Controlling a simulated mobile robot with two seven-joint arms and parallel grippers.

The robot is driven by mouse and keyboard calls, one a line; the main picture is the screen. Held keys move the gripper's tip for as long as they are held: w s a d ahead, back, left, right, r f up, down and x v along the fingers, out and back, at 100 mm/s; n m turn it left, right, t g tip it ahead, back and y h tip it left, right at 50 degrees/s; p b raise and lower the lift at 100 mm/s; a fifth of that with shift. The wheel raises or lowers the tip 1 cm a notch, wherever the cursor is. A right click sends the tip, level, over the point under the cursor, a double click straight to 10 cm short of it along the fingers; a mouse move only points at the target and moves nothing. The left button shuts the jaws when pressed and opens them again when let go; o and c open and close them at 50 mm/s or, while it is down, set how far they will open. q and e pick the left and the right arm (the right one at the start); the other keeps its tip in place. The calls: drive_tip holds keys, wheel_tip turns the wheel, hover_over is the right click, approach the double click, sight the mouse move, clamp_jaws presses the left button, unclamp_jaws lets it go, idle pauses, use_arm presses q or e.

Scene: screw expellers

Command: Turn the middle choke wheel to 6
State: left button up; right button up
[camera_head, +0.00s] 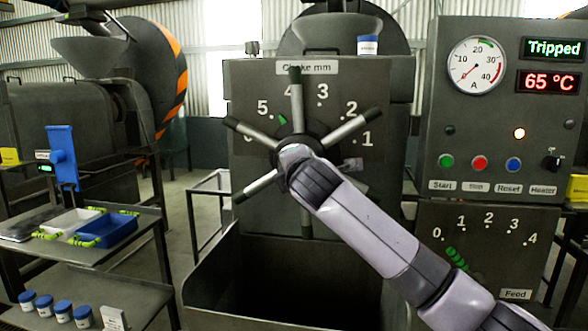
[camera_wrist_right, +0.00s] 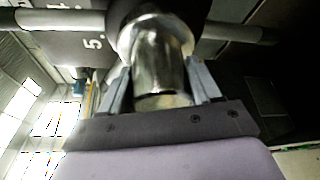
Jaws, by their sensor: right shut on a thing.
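The choke wheel (camera_head: 296,95), with several metal spokes and black tips, stands on the middle machine's grey panel under the "Choke mm" label (camera_head: 307,68). Its dial shows 1, 2, 3 and 5; the places for 4 and 6 are largely covered by spokes. A green pointer mark (camera_head: 282,119) shows between the 5 and the 4 position. My right gripper (camera_head: 288,163) is at the wheel's centre, partly hidden by its wrist. In the right wrist view its fingers (camera_wrist_right: 155,85) are shut on the wheel's shiny round hub (camera_wrist_right: 152,45). My left gripper is not in view.
To the right stands a control panel (camera_head: 500,120) with a gauge, buttons and a "Tripped" display. Below it is a Feed dial (camera_head: 487,235). An open dark hopper (camera_head: 215,290) lies below the wheel. A shelf (camera_head: 135,245) with a blue tray (camera_head: 118,232) stands at left.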

drive_tip(key=n+g+h, duration=0.1)
drive_tip(key=n, duration=0.2)
drive_tip(key=shift+r, duration=0.1)
drive_tip(key=shift+n+g+h, duration=0.6)
drive_tip(key=shift+n+h, duration=0.2)
drive_tip(key=shift+n, duration=0.6)
drive_tip(key=o, duration=1.4)
drive_tip(key=shift+b+v, duration=0.4)
drive_tip(key=shift+v, duration=0.4)
drive_tip(key=b+v, duration=0.1)
drive_tip(key=v, duration=0.4)
drive_tip(key=shift+s+a, duration=0.1)
drive_tip(key=shift+s, duration=0.15)
